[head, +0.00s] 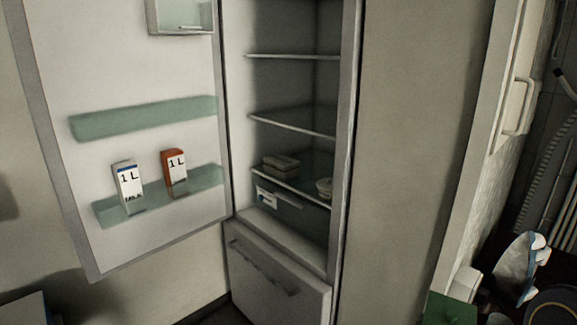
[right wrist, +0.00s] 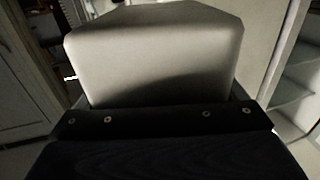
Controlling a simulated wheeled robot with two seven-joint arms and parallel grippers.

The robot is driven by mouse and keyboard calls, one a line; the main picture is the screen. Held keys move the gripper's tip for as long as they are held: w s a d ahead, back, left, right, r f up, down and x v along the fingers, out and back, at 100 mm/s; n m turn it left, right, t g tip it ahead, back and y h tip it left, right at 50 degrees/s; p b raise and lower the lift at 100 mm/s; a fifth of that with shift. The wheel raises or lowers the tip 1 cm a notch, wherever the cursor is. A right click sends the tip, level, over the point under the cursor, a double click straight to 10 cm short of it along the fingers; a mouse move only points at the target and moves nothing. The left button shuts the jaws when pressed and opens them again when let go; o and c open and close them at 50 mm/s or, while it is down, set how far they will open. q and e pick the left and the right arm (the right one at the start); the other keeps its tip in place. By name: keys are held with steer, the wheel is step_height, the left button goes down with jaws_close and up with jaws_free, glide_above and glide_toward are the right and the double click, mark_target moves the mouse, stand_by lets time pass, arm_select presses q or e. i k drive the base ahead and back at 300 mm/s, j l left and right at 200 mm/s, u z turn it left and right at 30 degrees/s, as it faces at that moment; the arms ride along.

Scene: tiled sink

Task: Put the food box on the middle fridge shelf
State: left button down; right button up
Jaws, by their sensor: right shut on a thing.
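My right gripper (right wrist: 157,112) shows only in the right wrist view. It is shut on a pale grey box with rounded edges, the food box (right wrist: 155,55), which fills the upper middle of that view. The fridge stands open in the head view, and its middle shelf (head: 292,124) looks empty. Neither the food box nor either gripper shows in the head view. My left gripper is out of view.
The lower shelf (head: 300,189) holds a small stack of containers (head: 281,162) and a small round dish (head: 325,188). The upper shelf (head: 292,56) looks bare. The open fridge door (head: 150,70) at left carries two cartons. A wall panel (head: 415,130) stands right of the fridge.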

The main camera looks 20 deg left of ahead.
mark_target(308, 121)
steer(key=i+j+u, duration=0.3)
steer(key=i+j, duration=0.5)
steer(key=j, duration=0.2)
steer(key=i+j+u, duration=0.25)
steer(key=i+j, duration=0.5)
steer(key=i, duration=0.15)
